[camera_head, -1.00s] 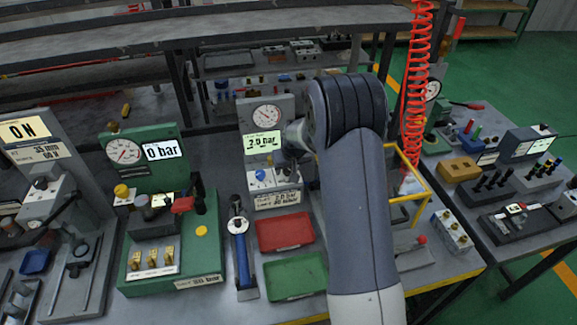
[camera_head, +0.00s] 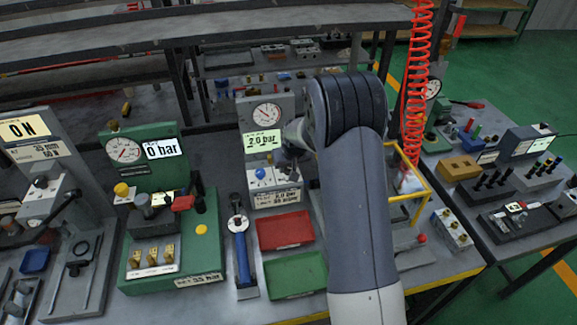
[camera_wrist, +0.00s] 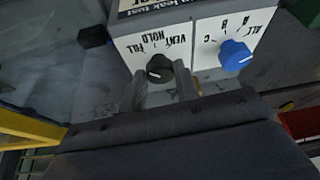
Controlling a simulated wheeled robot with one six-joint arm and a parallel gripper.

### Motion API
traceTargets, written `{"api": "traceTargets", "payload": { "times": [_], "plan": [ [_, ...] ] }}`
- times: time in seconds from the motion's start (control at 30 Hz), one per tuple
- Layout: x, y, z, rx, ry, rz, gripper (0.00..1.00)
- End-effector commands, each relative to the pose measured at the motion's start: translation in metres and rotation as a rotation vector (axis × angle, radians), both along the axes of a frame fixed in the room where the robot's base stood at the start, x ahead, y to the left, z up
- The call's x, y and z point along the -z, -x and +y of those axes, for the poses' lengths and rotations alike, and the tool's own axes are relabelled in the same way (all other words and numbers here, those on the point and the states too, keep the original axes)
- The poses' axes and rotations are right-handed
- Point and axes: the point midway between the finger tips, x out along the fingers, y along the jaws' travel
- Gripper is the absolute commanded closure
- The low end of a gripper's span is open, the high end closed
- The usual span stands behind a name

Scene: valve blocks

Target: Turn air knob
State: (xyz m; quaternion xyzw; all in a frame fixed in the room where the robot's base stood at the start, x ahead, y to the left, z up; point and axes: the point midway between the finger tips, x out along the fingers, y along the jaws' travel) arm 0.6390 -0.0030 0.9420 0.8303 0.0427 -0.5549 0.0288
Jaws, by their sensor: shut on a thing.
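The air knob (camera_wrist: 160,68) is a black dial with a pale pointer line, on a white panel lettered FILL, VENT and HOLD in the wrist view. My gripper (camera_wrist: 162,88) has one finger on each side of this knob and is shut on it. A blue knob (camera_wrist: 235,55) with a white line sits on the same panel, to the right, among letters including ALL. It also shows in the head view (camera_head: 260,174). The grey leak-test stand (camera_head: 284,108) carries a gauge (camera_head: 267,114) and a display (camera_head: 262,141) reading 2.0 bar. My arm hides the stand's right side.
A red tray (camera_head: 285,230) and a green tray (camera_head: 295,275) lie in front of the stand. A blue-handled tool (camera_head: 242,258) lies left of them. A green fixture (camera_head: 165,235) stands further left. A yellow frame (camera_head: 427,190) is close right of my arm, below a red coiled hose (camera_head: 415,90).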

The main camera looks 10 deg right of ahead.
Motion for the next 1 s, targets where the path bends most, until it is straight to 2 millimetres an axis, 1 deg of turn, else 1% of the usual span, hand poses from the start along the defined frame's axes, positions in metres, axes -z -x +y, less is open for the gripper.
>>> {"api": "traceTargets", "payload": {
  "times": [0.17,0.37,0.7,1.0],
  "plan": [
    [0.0009,-0.0001,0.0009,0.047,0.000,-0.001,0.93],
    [0.0026,-0.0003,0.0027,0.160,0.001,-0.001,0.93],
    [0.0055,-0.0013,0.0060,0.435,0.002,-0.003,0.93],
    [0.0032,-0.0025,0.0079,0.646,0.000,-0.003,0.93]
  ]
}}
